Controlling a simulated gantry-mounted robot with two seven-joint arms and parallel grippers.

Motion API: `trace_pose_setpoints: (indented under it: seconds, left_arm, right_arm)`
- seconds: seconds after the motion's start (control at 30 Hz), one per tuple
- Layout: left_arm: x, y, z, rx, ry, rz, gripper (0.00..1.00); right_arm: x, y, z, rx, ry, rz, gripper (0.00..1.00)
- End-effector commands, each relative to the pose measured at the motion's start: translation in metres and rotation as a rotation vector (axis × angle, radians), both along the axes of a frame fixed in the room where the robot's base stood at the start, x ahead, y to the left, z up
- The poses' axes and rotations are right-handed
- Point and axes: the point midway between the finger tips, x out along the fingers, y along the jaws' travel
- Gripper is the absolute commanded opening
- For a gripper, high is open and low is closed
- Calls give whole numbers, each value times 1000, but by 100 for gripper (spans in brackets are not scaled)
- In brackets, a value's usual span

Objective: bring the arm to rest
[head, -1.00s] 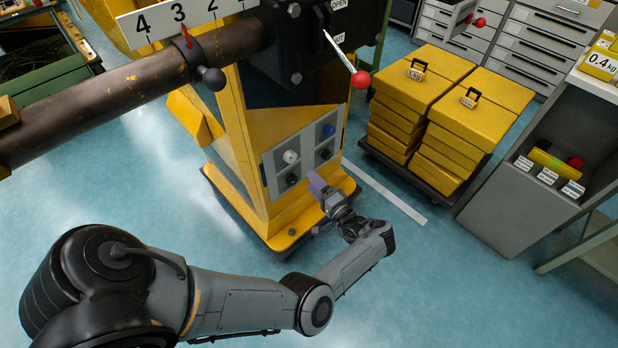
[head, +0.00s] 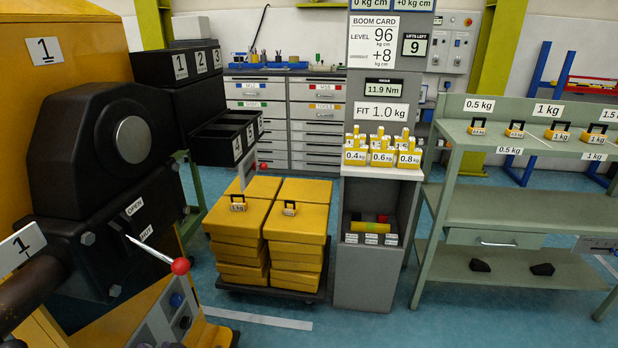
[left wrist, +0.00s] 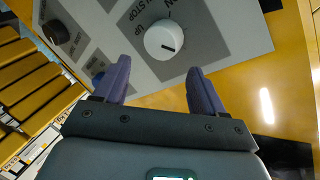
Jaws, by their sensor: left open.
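In the left wrist view my left gripper (left wrist: 158,64) is open, with its two purple fingers pointing at a grey control panel (left wrist: 238,32). A white round knob (left wrist: 165,40) lies just beyond and between the fingertips; contact is not visible. The word UP is printed beside it. A black knob (left wrist: 55,32) and part of a blue knob (left wrist: 97,78) show to the left. In the head view the dark boom (head: 30,290) enters the black housing at lower left. A red-tipped lever (head: 180,266) sits beside the OPEN label (head: 134,206). My right gripper is out of view.
Yellow weight stacks (head: 240,222) stand on a dark dolly. A green shelf (head: 525,206) with weights is at right. Blue floor is open in front.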

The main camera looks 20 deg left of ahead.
Motion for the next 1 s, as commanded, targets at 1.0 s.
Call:
trace_pose_setpoints:
  seconds: [1.0]
  left_arm:
    - [-183, -336, 296, -1083, 453, -795, 70]
  right_arm:
    - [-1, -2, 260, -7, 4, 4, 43]
